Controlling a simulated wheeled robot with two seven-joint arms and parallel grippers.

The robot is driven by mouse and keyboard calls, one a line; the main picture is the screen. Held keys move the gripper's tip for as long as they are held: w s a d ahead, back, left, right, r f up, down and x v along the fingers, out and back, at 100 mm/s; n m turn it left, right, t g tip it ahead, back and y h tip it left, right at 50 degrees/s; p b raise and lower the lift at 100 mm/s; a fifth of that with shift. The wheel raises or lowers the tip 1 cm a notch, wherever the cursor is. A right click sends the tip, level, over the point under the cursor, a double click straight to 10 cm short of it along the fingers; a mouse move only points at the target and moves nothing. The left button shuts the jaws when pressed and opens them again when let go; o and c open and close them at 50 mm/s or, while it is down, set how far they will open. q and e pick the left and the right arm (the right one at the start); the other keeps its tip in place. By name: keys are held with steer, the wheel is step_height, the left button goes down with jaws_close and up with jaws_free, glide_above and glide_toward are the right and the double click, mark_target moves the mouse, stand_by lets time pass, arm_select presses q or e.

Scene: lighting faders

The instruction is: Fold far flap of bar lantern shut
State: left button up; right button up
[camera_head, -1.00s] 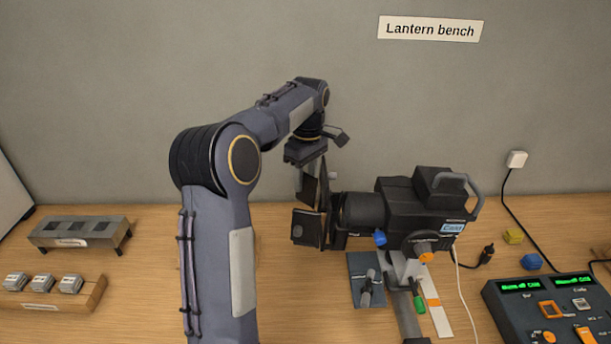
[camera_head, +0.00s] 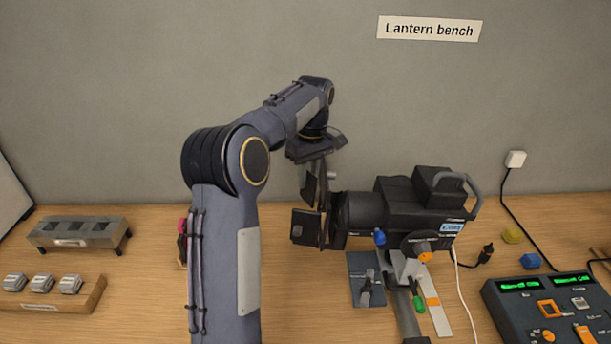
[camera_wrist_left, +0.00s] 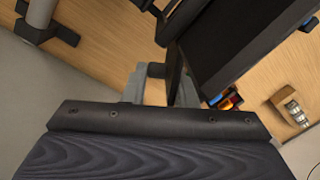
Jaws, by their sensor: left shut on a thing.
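The bar lantern (camera_head: 405,205) is a black fixture on a stand, its lens end facing left with dark flaps around it. The near flap (camera_head: 306,227) stands out to the left, toward me. The far flap (camera_head: 311,187) is a dark plate at the back of the lens end, partly hidden by my gripper. My left gripper (camera_head: 318,172) reaches down from above and is shut on the far flap's edge. In the left wrist view, the left gripper (camera_wrist_left: 160,88) has a thin dark plate between its grey fingers, and a large dark flap (camera_wrist_left: 235,40) fills the upper right. My right gripper is not in view.
A control desk (camera_head: 545,310) with green displays stands at the right front. A grey rack (camera_head: 80,232) and a wooden block with small grey units (camera_head: 55,296) are at the left. A cable hangs from a wall socket (camera_head: 516,159).

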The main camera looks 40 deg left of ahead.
arm_select(q)
steer(key=shift+w+d+f+m, duration=0.1)
steer(key=shift+w+d+m, duration=0.25)
steer(key=shift+m, duration=0.8)
steer(key=shift+w+d+r+m, duration=0.1)
steer(key=shift+w+d+m, duration=0.2)
steer(key=shift+m, duration=0.9)
steer(key=shift+w+d+f+m, duration=0.15)
steer(key=shift+d+m, duration=0.25)
steer(key=shift+m, duration=0.75)
steer(key=shift+w, duration=0.1)
steer(key=o, duration=0.7)
steer(key=shift+d, duration=0.1)
steer(key=shift+o, duration=0.8)
steer(key=shift+w+d+g, duration=0.1)
steer(key=shift+g, duration=0.2)
step_height(320, 180, up, 8)
steer(key=shift+w, duration=0.4)
